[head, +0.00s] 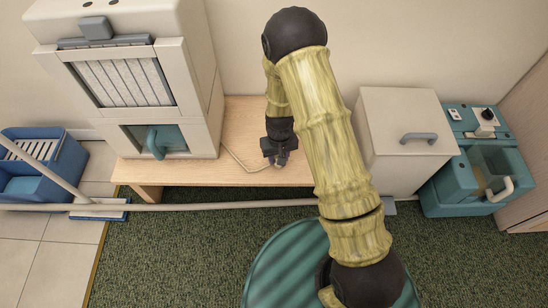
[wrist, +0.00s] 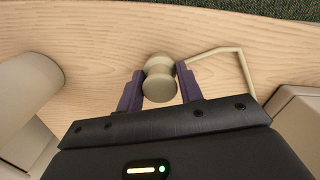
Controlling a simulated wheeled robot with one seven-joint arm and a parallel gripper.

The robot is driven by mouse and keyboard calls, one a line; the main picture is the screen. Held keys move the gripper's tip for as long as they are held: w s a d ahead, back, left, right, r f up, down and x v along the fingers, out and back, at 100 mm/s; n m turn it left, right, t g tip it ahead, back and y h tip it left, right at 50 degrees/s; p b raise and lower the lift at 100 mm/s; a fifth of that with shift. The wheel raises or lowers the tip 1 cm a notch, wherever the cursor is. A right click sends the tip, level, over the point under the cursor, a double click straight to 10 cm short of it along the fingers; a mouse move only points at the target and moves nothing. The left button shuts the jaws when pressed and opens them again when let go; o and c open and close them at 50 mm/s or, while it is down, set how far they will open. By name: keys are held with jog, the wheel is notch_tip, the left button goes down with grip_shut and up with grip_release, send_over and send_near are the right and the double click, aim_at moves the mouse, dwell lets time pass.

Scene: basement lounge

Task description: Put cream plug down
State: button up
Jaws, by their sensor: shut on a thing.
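The cream plug (wrist: 159,82) sits between the two purple fingers of my gripper (wrist: 160,76) in the wrist view. The fingers are shut on its sides. A cream cord (wrist: 231,52) runs from the plug and bends to the right. In the head view my gripper (head: 278,158) is low over the wooden bench (head: 240,172), near its front edge, and hides most of the plug. The cord there runs towards the cream machine (head: 175,70). I cannot tell whether the plug touches the bench.
The bench is bare around my gripper.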

jog(key=o, duration=1)
notch_tip(320, 180, up, 12)
jog(key=p, duration=0.5)
jog(key=shift+o, duration=1.4)
jog(key=o, duration=0.3)
